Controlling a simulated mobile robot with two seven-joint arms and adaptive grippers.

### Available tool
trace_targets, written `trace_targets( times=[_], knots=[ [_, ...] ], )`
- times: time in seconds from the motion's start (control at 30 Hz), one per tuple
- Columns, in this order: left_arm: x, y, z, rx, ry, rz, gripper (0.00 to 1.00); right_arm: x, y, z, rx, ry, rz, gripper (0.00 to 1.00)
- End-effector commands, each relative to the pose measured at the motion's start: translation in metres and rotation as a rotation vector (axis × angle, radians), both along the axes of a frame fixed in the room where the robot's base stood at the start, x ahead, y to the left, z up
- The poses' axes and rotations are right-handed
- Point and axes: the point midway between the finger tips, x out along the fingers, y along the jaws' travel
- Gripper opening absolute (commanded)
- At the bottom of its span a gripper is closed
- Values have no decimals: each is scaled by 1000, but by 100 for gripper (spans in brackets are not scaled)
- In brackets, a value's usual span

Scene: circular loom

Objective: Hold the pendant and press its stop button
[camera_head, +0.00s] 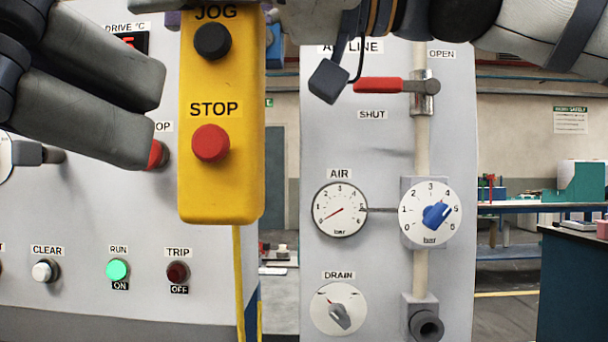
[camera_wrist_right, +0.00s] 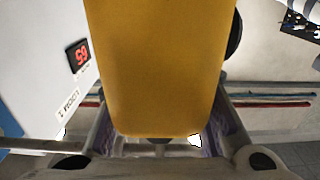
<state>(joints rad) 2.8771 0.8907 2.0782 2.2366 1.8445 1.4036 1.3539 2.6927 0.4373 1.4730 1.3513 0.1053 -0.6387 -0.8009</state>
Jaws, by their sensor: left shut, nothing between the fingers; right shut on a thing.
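The yellow pendant (camera_head: 222,185) hangs upright in front of the loom panel in the head view. It bears a black JOG button (camera_head: 212,41) and, below, a red STOP button (camera_head: 211,143). My left gripper (camera_head: 152,115) is shut and empty, just left of the pendant and apart from the STOP button. My right gripper (camera_wrist_right: 160,145) is shut on the pendant, whose yellow body (camera_wrist_right: 155,65) fills the middle of the right wrist view. In the head view the pendant's top and the grip on it are cut off or hidden.
A panel red button (camera_head: 157,155) is partly hidden behind my left gripper. Below are CLEAR, a lit green RUN lamp (camera_head: 117,270) and TRIP. Right of the pendant stand a red valve lever (camera_head: 378,85), an air gauge (camera_head: 341,209) and a blue-knobbed dial (camera_head: 431,213). A yellow cable (camera_head: 239,285) runs below the pendant.

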Motion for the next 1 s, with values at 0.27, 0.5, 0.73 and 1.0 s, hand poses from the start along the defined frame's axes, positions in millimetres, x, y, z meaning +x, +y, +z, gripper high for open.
trace_targets(
  times=[0.27,0.5,0.73,1.0],
  knots=[
    [42,-1,-1,0,6,1,0,0,0,1,2,0,0,1],
    [59,-2,-1,3,2,0,0,0,0,1,2,-1,0,1],
    [59,-2,-1,4,1,0,0,0,0,1,2,-1,0,1],
    [59,-2,-1,4,1,0,0,0,0,1,2,-1,0,1]
  ],
)
